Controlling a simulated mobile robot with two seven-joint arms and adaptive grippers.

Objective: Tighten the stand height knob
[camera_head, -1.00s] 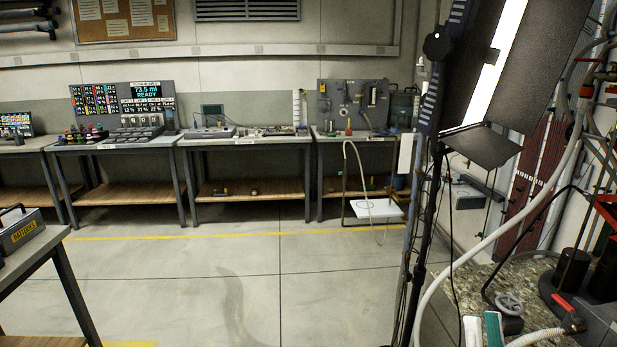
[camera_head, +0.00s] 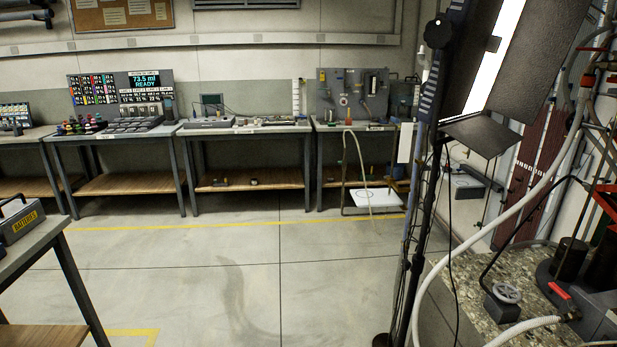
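A tall black light stand (camera_head: 422,235) rises right of centre, with cables running along its pole. It carries a lamp panel (camera_head: 492,60) with dark flaps and a bright white strip. A round black knob (camera_head: 438,33) sits at the upper left side of the lamp. I cannot tell whether this is the height knob; no other knob on the pole is clear. Neither of my grippers shows in the head view.
A table with a battery case (camera_head: 22,222) is at left. Benches (camera_head: 245,130) line the back wall. The floor (camera_head: 200,285) between is clear.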

